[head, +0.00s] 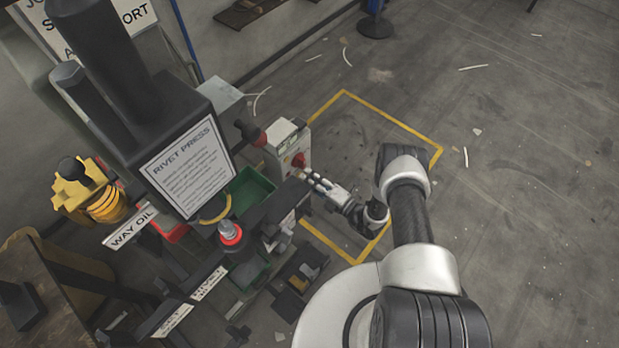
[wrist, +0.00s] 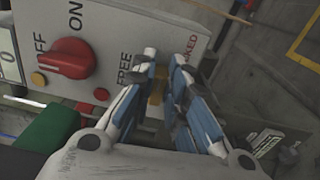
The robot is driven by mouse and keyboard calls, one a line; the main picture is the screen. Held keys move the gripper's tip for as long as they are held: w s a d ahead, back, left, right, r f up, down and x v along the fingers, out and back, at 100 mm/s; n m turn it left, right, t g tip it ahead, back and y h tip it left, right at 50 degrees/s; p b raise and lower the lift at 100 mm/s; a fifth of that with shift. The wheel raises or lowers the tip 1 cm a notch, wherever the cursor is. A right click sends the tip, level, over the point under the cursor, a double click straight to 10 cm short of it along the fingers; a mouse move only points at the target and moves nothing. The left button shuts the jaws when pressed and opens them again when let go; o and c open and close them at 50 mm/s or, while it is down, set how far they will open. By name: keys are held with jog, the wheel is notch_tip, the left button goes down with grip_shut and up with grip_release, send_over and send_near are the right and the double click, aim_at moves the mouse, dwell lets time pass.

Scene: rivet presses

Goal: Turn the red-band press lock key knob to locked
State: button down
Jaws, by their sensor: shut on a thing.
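The press control box (head: 290,145) is a pale box at the front of the rivet press. In the wrist view its panel (wrist: 190,18) carries a FREE label on the left and a partly covered LOCKED label on the right. The brass-coloured lock key knob (wrist: 156,92) shows between these labels, largely hidden by my fingers. My gripper (wrist: 165,58) is shut on the knob, one blue-and-white finger on each side. In the head view my gripper (head: 312,178) reaches the box from the right; the knob is hidden there. I cannot tell the knob's exact angle.
A green bin (head: 250,190) and the dark press body (head: 165,120) stand left of the box. Open floor (head: 510,170) lies to the right.

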jog(key=shift+f+m, duration=0.1)
jog(key=shift+m, duration=0.3)
jog(key=c, duration=1.6)
grip_release()
jog(key=v, duration=1.2)
jog(key=shift+r, duration=0.2)
